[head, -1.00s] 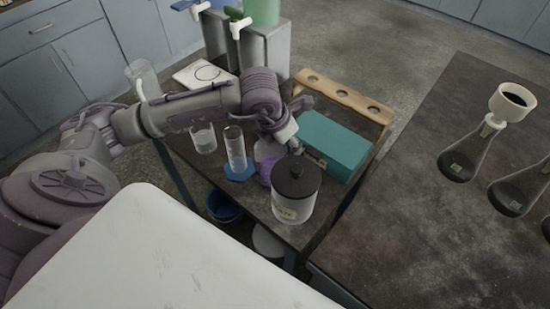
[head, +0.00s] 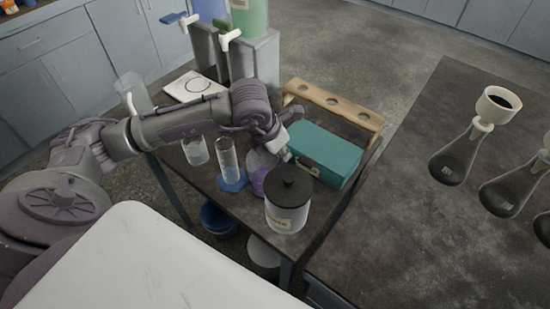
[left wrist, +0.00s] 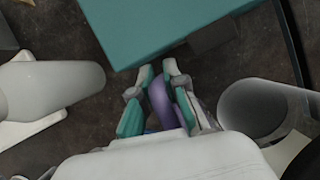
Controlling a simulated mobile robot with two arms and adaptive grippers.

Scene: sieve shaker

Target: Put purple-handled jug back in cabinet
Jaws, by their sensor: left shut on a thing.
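The purple-handled jug (head: 257,180) stands on the dark table, partly hidden behind a dark-lidded jar. My left gripper (head: 284,152) is low at the jug, and its fingertips are largely hidden in the head view. In the left wrist view the left gripper (left wrist: 159,72) has its two fingers on either side of the purple handle (left wrist: 160,104), shut on it. Whether the jug touches the table is hard to tell. Grey-blue cabinets (head: 47,70) stand along the wall at the upper left. My right gripper is not in view.
The dark-lidded jar (head: 285,215), a cylinder on a blue base (head: 229,160), a beaker (head: 195,151) and a teal box (head: 325,153) crowd around the gripper. A wooden rack (head: 335,100) is behind.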

